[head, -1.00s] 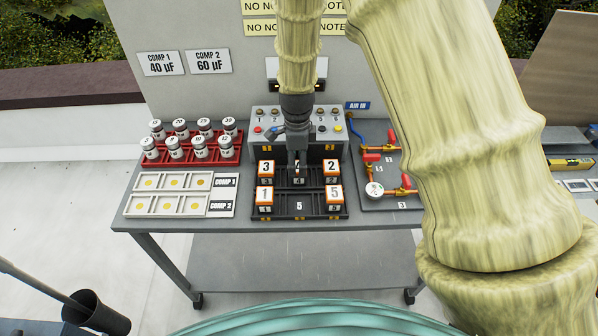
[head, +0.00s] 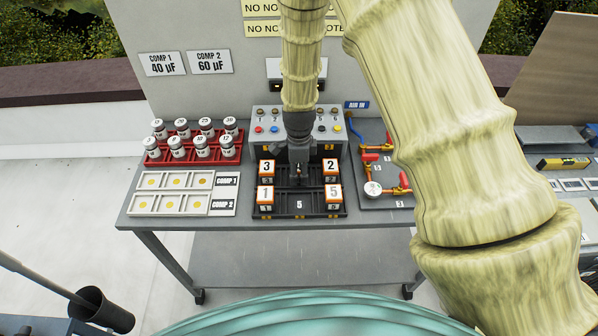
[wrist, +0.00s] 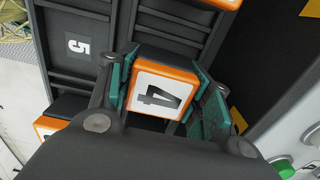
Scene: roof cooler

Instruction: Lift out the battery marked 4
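The battery marked 4 (wrist: 158,95) is a dark block with an orange-edged white face, seen in the wrist view between the two green finger pads of my gripper (wrist: 165,100). The pads stand close along its two sides. I cannot tell whether both press on it. In the head view my gripper (head: 299,172) is down at the back middle of the black battery tray (head: 278,214) and hides this battery. Batteries 3 (head: 267,167) and 2 (head: 331,166) stand to either side of it.
Batteries 1 (head: 265,194) and 5 (head: 333,194) stand at the tray's front, with an empty slot between. A grey control box (head: 262,118) rises close behind. A red rack (head: 236,152) of capacitors is left. Red-handled valve piping (head: 372,158) is right.

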